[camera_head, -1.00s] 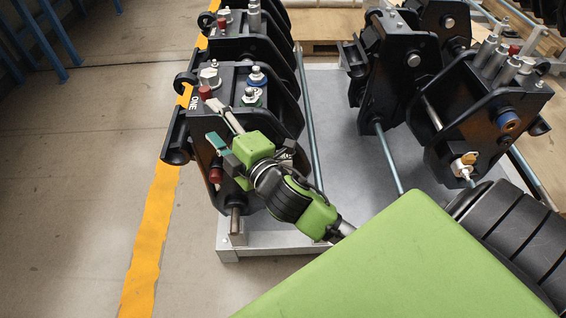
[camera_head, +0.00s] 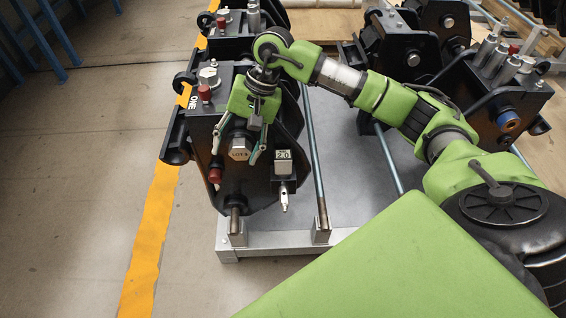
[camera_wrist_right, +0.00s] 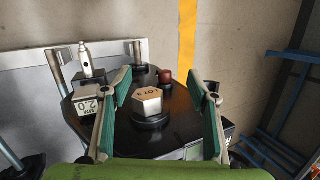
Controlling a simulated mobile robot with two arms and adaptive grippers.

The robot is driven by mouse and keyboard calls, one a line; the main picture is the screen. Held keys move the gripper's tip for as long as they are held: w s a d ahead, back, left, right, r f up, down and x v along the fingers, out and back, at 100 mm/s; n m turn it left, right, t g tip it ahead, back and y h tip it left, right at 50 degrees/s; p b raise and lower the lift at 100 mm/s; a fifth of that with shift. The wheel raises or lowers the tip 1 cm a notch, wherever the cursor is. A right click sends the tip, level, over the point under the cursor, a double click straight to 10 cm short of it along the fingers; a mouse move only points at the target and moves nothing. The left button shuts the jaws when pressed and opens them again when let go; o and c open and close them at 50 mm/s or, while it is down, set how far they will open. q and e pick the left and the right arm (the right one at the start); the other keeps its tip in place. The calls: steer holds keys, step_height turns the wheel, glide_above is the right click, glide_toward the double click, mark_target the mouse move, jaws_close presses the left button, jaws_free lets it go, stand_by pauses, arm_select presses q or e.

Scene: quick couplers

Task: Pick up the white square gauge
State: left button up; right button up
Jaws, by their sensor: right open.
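The likely white square gauge (camera_head: 283,161), a small block with a white face marked 2.0, sits on the front of the nearest black coupler. It also shows at the left in the right wrist view (camera_wrist_right: 88,103). My right gripper (camera_head: 235,156) points down over that coupler, open, to the left of the gauge and apart from it. In the right wrist view, a metal hex piece (camera_wrist_right: 148,101) with lettering stands between the open fingers (camera_wrist_right: 167,92), with no clear contact. The gauge lies outside the left finger, which partly overlaps it. My left gripper is not in view.
A metal pin fitting (camera_head: 284,195) sits just below the gauge. Red caps (camera_head: 205,92) are on the coupler's left side. More black couplers (camera_head: 400,70) stand on the grey metal rack (camera_head: 285,243). Open floor lies left of the yellow line (camera_head: 150,235).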

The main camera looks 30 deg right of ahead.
steer(key=d+r+h, duration=0.2)
steer(key=d+h, duration=0.3)
steer(key=d, duration=0.9)
steer(key=b, duration=0.1)
glide_above(283, 154)
steer(key=shift+n+g, duration=0.4)
steer(key=f, duration=0.7)
steer(key=shift+s+d+f, duration=0.15)
steer(key=shift+s+f, duration=0.15)
steer(key=shift+f, duration=0.05)
steer(key=shift+w+f+b, duration=0.15)
steer(key=shift+f+b, duration=0.05)
steer(key=shift+f, duration=1.35)
steer(key=shift+w+f+b, duration=0.1)
steer(key=shift+f+b, duration=0.05)
steer(key=shift+f, duration=1.35)
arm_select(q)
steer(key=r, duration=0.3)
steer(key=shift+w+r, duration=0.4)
arm_select(e)
steer(key=shift+a+r, duration=0.1)
steer(key=shift+a, duration=0.1)
steer(key=c, duration=1.5)
